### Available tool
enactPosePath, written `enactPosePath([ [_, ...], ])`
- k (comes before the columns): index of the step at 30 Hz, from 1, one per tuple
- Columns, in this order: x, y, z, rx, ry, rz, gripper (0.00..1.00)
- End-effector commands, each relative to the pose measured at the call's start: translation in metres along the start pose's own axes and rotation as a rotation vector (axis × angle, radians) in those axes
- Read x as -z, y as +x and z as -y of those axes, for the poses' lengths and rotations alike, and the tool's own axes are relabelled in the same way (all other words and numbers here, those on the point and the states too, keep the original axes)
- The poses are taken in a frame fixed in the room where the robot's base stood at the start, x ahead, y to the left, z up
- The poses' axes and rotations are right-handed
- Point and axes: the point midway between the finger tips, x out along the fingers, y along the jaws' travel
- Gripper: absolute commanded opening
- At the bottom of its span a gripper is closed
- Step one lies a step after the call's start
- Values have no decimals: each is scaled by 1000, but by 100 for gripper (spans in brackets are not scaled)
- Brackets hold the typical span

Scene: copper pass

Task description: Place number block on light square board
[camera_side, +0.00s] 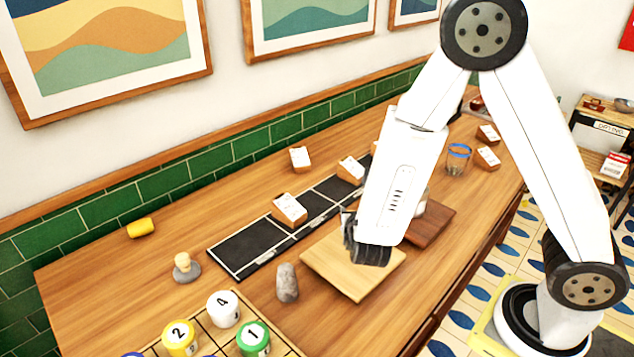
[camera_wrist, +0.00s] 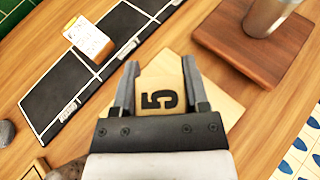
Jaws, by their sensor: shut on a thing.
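A wooden number block (camera_wrist: 160,97) with a black 5 on its face sits between the two fingers of my gripper (camera_wrist: 160,68) in the wrist view. My gripper is shut on it. The light square board (camera_side: 337,275) lies on the table in the side view, and my gripper (camera_side: 366,252) is over its far side. The board also shows behind the block in the wrist view (camera_wrist: 226,106). In the side view my gripper hides the block. I cannot tell whether the block touches the board.
A dark wooden board (camera_side: 432,224) with a metal cup (camera_wrist: 268,15) lies beside the light board. A black panel strip (camera_side: 250,248) with card holders (camera_side: 289,208) runs behind. A grey stone (camera_side: 287,283) stands left of the light board. Numbered cylinders (camera_side: 223,308) stand on a grid tray in front.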

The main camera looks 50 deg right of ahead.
Motion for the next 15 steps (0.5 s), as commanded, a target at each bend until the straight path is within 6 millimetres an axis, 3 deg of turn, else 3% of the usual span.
enactPosePath([
  [6, 12, 5, 0, 0, 0, 0, 0],
  [15, 15, 6, 0, 0, 1, 0, 0],
])
